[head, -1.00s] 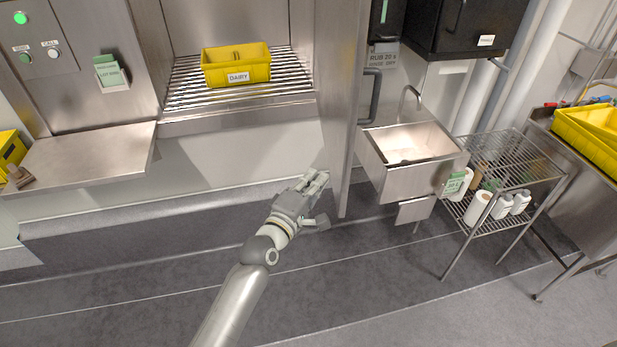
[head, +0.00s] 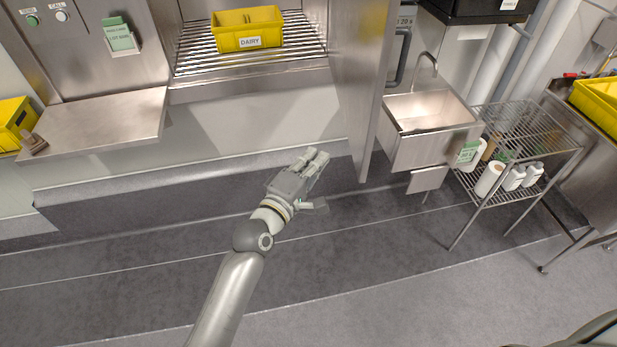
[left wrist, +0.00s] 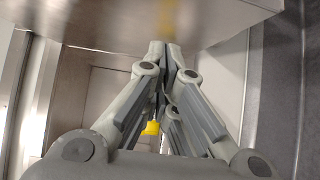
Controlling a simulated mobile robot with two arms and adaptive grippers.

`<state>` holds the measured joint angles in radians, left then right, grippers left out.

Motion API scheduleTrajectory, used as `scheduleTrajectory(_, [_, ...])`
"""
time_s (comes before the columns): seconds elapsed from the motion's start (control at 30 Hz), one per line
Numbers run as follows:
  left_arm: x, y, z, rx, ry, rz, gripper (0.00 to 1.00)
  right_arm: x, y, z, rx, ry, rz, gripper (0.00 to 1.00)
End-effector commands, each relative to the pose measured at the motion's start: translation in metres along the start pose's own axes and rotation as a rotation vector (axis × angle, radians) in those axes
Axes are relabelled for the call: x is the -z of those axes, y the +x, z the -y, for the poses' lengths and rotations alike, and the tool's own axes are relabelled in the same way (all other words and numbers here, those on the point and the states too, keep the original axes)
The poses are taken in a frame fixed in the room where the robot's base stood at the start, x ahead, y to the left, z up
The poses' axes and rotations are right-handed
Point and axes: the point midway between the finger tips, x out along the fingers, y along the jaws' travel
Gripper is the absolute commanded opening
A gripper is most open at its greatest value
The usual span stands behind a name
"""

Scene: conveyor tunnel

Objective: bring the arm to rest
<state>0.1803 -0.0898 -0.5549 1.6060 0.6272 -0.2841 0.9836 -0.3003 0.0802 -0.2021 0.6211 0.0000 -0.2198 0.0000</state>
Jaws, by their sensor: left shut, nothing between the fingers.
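My left arm reaches in from the bottom of the head view. Its gripper (head: 316,157) is shut and empty, in the air over the dark floor, in front of the pale wall under the roller opening. In the left wrist view the fingertips (left wrist: 166,45) are together with nothing between them. The steel door panel (head: 366,100) stands just right of the gripper; the two look apart. My right gripper is not in view.
A yellow DAIRY crate (head: 247,30) sits on the rollers (head: 193,60). A steel shelf (head: 95,120) juts out at left. The steel sink (head: 428,148) and a wire rack (head: 520,145) stand at right. The floor around my arm is clear.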

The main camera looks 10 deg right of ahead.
Motion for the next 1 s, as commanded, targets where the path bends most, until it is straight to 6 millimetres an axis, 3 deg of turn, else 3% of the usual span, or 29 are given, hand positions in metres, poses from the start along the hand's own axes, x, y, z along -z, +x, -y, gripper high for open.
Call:
scheduleTrajectory(0.17, [-0.008,-0.026,0.002,0.001,-0.001,-0.002,0.00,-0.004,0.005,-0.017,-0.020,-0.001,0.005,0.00])
scheduleTrajectory(0.4, [-0.015,-0.046,0.001,0.000,0.000,-0.001,0.00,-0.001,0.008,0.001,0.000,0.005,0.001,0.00])
scheduleTrajectory(0.7, [-0.015,-0.050,0.006,0.010,0.007,-0.004,0.00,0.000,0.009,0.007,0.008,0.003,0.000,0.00])
scheduleTrajectory(0.77, [-0.012,-0.050,0.019,0.034,0.022,-0.011,0.00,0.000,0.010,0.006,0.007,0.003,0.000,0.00])
scheduleTrajectory(0.87, [-0.003,-0.055,0.065,0.115,0.076,-0.031,0.00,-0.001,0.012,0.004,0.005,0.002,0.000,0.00])
scheduleTrajectory(1.0, [0.013,-0.077,0.162,0.295,0.205,-0.054,0.00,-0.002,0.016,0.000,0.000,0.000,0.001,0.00])
